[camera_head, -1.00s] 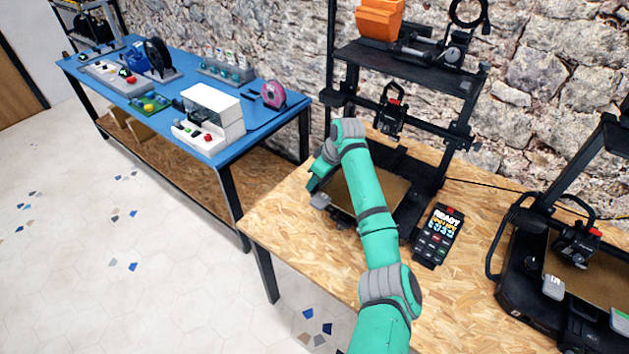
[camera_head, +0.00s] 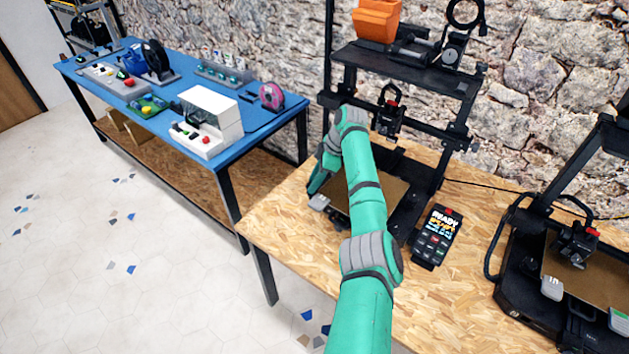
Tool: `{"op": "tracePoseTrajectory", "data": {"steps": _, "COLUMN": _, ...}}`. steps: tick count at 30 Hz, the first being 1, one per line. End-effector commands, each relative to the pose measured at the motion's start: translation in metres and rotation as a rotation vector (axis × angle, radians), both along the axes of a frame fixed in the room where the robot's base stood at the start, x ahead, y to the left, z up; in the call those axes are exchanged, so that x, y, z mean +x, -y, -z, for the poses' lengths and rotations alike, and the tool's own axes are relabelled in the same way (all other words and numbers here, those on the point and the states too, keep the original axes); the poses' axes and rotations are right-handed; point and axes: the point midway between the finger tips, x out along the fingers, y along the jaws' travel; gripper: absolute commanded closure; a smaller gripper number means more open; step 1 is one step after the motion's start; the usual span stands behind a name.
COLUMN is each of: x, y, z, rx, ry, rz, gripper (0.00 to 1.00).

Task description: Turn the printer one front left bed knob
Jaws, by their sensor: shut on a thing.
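Printer one (camera_head: 433,113) is a black frame printer with a brown bed (camera_head: 391,196), standing on the wooden table. My green gripper (camera_head: 317,190) points down at the bed's front left corner. A small grey tab (camera_head: 319,202) shows at that corner, just below the gripper's end. The front left bed knob itself is hidden by the gripper and the bed corner. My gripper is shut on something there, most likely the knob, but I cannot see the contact. My arm covers part of the bed.
A black control box with a lit READY screen (camera_head: 436,232) lies right of the printer. A second printer (camera_head: 570,270) stands at the right. A blue table (camera_head: 255,118) with several items is at the left. The table's front left corner is bare.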

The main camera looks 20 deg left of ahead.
Motion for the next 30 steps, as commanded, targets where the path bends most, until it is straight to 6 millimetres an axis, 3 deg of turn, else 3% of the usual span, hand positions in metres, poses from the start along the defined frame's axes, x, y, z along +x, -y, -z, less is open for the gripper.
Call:
{"op": "tracePoseTrajectory", "data": {"steps": 12, "x": 0.001, "y": 0.0, "z": -0.002, "rx": 0.001, "ry": 0.003, "rz": -0.006, "gripper": 0.93}}
{"op": "tracePoseTrajectory", "data": {"steps": 13, "x": 0.001, "y": 0.0, "z": -0.002, "rx": 0.001, "ry": 0.003, "rz": -0.006, "gripper": 0.64}}
{"op": "tracePoseTrajectory", "data": {"steps": 23, "x": 0.001, "y": 0.0, "z": -0.002, "rx": 0.001, "ry": 0.002, "rz": -0.006, "gripper": 0.63}}
{"op": "tracePoseTrajectory", "data": {"steps": 30, "x": 0.006, "y": 0.018, "z": -0.027, "rx": 0.002, "ry": 0.003, "rz": 0.005, "gripper": 0.63}}
